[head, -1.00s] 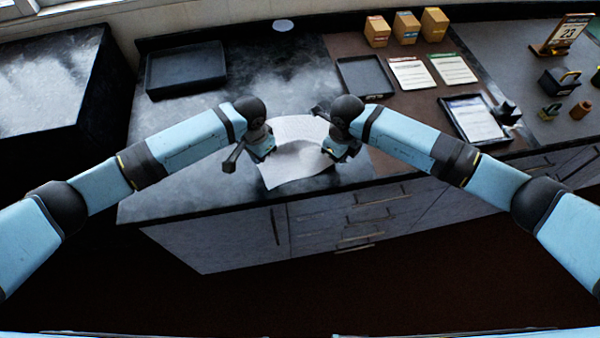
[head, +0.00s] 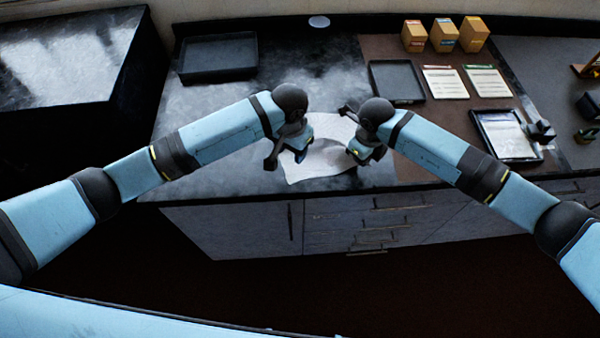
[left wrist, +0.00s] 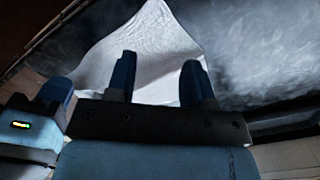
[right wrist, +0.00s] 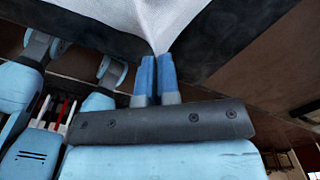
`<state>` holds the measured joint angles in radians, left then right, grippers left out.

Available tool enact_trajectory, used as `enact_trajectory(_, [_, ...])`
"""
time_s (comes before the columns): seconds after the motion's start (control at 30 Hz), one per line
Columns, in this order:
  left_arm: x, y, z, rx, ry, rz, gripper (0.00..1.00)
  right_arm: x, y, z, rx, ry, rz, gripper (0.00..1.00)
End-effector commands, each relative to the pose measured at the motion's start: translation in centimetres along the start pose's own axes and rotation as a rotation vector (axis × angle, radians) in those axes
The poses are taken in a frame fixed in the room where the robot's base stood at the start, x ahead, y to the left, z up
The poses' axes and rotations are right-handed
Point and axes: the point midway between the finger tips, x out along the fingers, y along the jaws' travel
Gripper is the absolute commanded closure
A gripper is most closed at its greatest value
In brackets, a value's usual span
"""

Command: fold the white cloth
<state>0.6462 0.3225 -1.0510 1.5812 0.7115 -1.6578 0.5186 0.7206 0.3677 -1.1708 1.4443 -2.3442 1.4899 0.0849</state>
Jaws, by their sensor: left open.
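The white cloth (head: 322,160) lies at the front edge of the dark counter, partly hidden by my grippers. My left gripper (head: 287,158) is at the cloth's left side, with its fingers apart and nothing visible between them. In the left wrist view the cloth (left wrist: 150,40) spreads out beyond the open fingers (left wrist: 158,62) and narrows to a peak at the top. My right gripper (head: 361,155) is at the cloth's right side. In the right wrist view its fingers (right wrist: 156,60) are close together on a gathered corner of the cloth (right wrist: 150,18).
A black tray (head: 218,60) stands at the back left and a smaller dark tray (head: 396,82) right of the cloth. Farther right are printed cards (head: 445,83), a framed sheet (head: 506,135) and several small boxes (head: 444,35). The counter behind the cloth is clear.

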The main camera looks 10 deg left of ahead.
Motion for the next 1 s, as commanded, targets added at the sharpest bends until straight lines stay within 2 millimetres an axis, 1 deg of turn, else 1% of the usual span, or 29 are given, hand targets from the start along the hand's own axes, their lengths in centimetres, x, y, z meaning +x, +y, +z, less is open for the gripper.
enact_trajectory(0.07, [-0.8, 0.6, 0.3, -0.050, 0.002, 0.000, 0.52, 0.0, 0.0, 0.0, 0.000, 0.000, 0.000, 1.00])
enact_trajectory(0.17, [-0.8, 0.7, 0.5, -0.080, -0.001, -0.003, 0.52, 0.0, 0.0, 0.0, 0.000, 0.000, 0.000, 1.00])
enact_trajectory(0.27, [0.1, 0.7, 0.5, -0.082, -0.001, -0.003, 0.52, 0.0, 0.0, 0.0, 0.000, 0.000, 0.000, 1.00])
enact_trajectory(0.7, [6.4, 0.7, 0.5, -0.080, -0.001, -0.003, 0.52, 0.0, 0.0, 0.0, 0.000, 0.000, 0.000, 1.00])
enact_trajectory(0.83, [7.7, 0.7, 0.5, -0.080, -0.001, -0.002, 0.52, 0.0, 0.0, 0.0, 0.000, 0.000, 0.000, 1.00])
enact_trajectory(1.0, [8.6, 0.7, 0.5, -0.079, 0.001, -0.003, 0.52, 0.0, 0.0, 0.0, 0.000, 0.000, 0.000, 1.00])
